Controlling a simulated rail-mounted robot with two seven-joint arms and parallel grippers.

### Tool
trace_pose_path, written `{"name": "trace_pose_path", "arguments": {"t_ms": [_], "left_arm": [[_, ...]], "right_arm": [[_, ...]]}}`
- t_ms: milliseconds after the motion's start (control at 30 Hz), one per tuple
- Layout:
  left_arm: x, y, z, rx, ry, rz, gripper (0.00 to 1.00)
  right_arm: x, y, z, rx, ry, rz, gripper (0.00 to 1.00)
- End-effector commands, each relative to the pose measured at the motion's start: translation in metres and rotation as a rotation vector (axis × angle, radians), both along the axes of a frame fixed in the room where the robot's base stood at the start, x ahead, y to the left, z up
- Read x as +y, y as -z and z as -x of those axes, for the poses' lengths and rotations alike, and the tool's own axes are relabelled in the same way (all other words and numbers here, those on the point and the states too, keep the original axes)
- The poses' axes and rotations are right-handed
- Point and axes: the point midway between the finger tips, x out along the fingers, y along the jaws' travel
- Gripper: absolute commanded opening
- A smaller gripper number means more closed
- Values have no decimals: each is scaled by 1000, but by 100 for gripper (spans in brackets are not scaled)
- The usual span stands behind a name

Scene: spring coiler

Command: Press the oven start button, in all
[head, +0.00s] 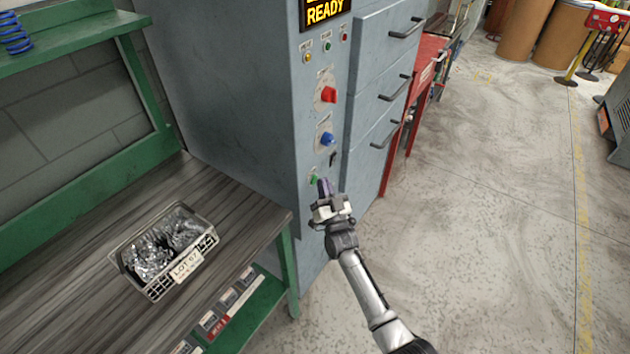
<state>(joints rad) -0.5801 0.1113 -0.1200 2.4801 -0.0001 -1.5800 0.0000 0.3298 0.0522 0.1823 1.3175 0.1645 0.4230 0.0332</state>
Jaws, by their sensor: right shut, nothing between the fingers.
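The oven is a tall grey-blue cabinet (230,80) with a narrow control panel on its front. A lit display (325,10) at the top reads "READY". Down the panel are small lamps, a red knob (328,94), a blue knob (327,138), a small black switch and a green button (314,179) low down. My right gripper (325,188) is shut and empty, its fingertips just beside the green button on its right in the picture. I cannot tell whether they touch the panel. My left gripper is not in view.
A workbench (90,270) with a green frame stands left of the oven, holding a grey bin (165,250) of metal parts labelled "LOT 67". Grey drawers (385,65) with black handles adjoin the panel's right. A red cabinet (415,90) stands beyond.

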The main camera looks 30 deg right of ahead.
Motion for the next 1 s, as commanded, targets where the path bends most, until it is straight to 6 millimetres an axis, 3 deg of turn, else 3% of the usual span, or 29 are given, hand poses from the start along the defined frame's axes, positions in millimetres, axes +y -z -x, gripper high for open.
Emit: {"name": "trace_pose_path", "arguments": {"t_ms": [1000], "left_arm": [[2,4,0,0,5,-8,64]], "right_arm": [[3,0,-7,0,0,0,0]]}}
